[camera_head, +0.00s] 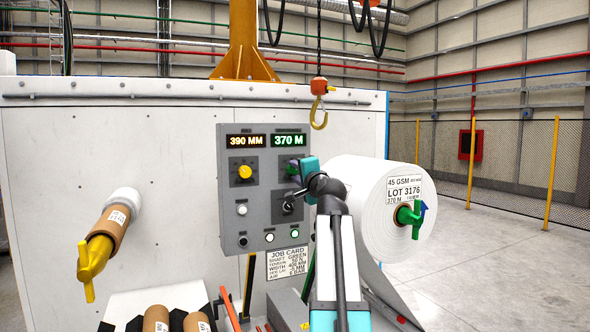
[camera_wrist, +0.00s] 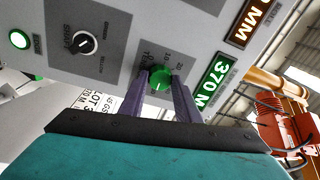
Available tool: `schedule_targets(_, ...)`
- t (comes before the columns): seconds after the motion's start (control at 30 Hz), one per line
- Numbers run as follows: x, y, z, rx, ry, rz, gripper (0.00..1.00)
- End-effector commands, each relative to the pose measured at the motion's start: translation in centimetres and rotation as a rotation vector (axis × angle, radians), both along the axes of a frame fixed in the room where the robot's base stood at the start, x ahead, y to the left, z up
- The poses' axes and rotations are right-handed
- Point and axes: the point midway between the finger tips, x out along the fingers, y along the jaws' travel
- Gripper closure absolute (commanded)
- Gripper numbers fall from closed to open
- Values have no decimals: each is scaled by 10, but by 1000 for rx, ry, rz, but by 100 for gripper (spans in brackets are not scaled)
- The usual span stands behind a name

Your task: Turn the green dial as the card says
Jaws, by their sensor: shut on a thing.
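The green dial (camera_wrist: 160,78) is on the grey control panel, in the wrist view, with printed numbers around it that are hard to read. My gripper (camera_head: 296,169) is at the panel below the green 370 M display (camera_head: 289,140), its two fingers shut on the dial from either side. In the head view the fingers and arm mostly hide the dial. The job card (camera_head: 285,262) hangs below the panel. It names SHAFT GREEN, and its smaller lines for tension, width and air are too small to read surely.
A yellow dial (camera_head: 244,172) sits left of my gripper under the 390 MM display (camera_head: 246,141). A black selector knob (camera_wrist: 83,43) is close by. A white roll (camera_head: 358,200) with a green shaft handle stands right. A hoist hook (camera_head: 319,113) hangs above.

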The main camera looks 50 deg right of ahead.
Motion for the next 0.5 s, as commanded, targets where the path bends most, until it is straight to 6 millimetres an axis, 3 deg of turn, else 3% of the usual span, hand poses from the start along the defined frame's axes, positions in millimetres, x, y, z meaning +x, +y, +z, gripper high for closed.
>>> schedule_targets(0.37,2,2,-1,9,-1,7,93)
schedule_targets(0.4,2,2,-1,9,-1,7,69)
schedule_targets(0.5,2,2,-1,8,-2,5,52)
